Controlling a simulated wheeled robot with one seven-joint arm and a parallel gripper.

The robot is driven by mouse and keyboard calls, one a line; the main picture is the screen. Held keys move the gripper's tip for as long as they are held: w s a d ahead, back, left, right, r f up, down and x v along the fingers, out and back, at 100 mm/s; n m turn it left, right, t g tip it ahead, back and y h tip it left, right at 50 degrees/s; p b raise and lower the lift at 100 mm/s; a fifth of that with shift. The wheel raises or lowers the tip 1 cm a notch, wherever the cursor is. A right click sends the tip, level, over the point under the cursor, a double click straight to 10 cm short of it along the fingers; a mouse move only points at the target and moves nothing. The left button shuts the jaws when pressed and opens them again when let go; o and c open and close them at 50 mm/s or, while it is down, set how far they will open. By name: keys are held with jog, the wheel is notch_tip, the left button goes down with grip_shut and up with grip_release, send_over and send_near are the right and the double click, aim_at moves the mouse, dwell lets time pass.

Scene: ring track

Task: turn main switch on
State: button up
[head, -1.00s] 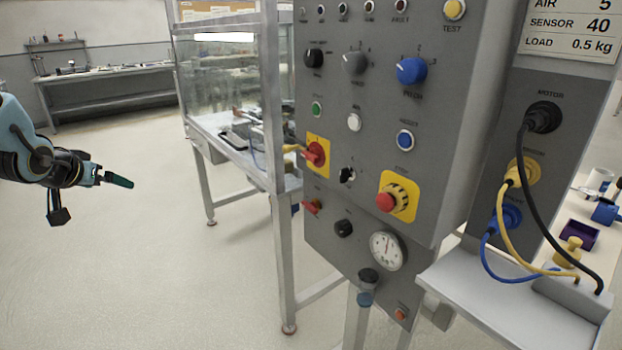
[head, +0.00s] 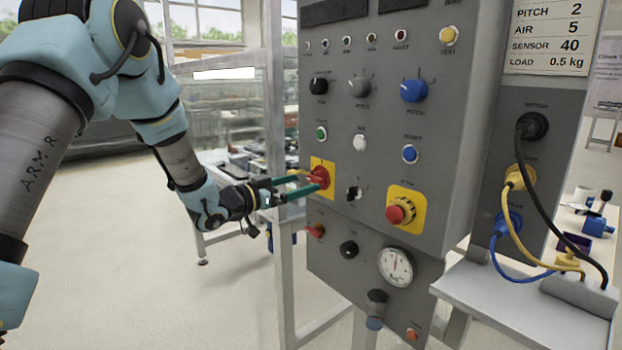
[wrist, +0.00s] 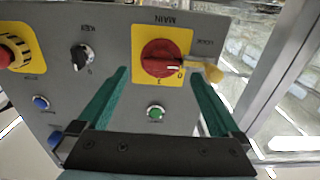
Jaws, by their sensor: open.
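The main switch (head: 319,177) is a red rotary knob on a yellow plate at the left side of the grey panel. It also shows in the wrist view (wrist: 160,56), upside down under the label MAIN, with its white mark towards the 0. My gripper (head: 308,184) is open, its two green fingers pointing at the switch from the left. In the wrist view my gripper (wrist: 157,76) has one finger on each side of the knob's area, with nothing between them. I cannot tell whether a fingertip touches the knob.
A key switch (head: 354,192), a green button (head: 321,133) and a red emergency stop (head: 400,211) are close by. A metal frame post (head: 275,110) stands left of the panel.

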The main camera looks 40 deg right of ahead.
aim_at(313, 180)
jog(key=shift+d+p, duration=0.35)
jog(key=shift+d, duration=1.8)
jog(key=c, duration=1.4)
